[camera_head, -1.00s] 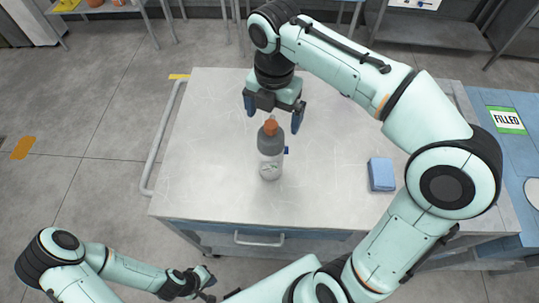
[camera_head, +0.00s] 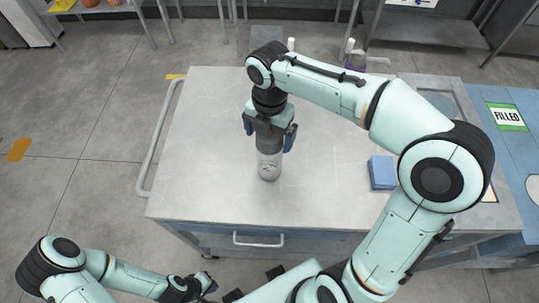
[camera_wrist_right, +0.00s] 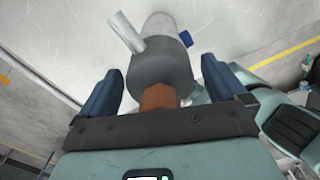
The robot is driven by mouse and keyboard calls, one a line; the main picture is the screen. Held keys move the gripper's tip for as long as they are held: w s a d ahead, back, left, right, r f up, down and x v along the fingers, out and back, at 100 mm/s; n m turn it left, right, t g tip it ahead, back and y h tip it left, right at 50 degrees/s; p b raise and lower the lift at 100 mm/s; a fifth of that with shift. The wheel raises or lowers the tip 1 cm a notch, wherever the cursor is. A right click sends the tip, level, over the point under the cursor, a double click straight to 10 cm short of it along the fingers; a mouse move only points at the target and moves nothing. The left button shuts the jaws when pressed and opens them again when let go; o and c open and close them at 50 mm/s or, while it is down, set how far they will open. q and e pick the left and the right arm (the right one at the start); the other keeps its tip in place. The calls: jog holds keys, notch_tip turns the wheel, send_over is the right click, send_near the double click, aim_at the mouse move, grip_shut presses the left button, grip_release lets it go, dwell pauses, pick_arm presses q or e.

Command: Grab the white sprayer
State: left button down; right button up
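A bottle (camera_head: 269,168) with a clear to whitish lower body stands upright on the cart's white top. The right wrist view shows its grey shoulder (camera_wrist_right: 160,65) and orange cap (camera_wrist_right: 158,96). I cannot tell for sure that it is the white sprayer. My right gripper (camera_head: 270,138) is over the bottle's upper part, pointing down. Its blue fingers are apart on either side of the grey shoulder, with gaps visible in the wrist view (camera_wrist_right: 160,88). My left gripper (camera_head: 207,284) is low at the front, away from the bottle; its opening is unclear.
A blue block (camera_head: 382,173) lies on the cart top (camera_head: 205,130) to the right. Behind my right arm, a white-topped item (camera_head: 291,44) and a purple bottle (camera_head: 355,60) partly show. The cart's left side is clear.

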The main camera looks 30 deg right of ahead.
grip_shut()
jog(key=shift+r, duration=0.1)
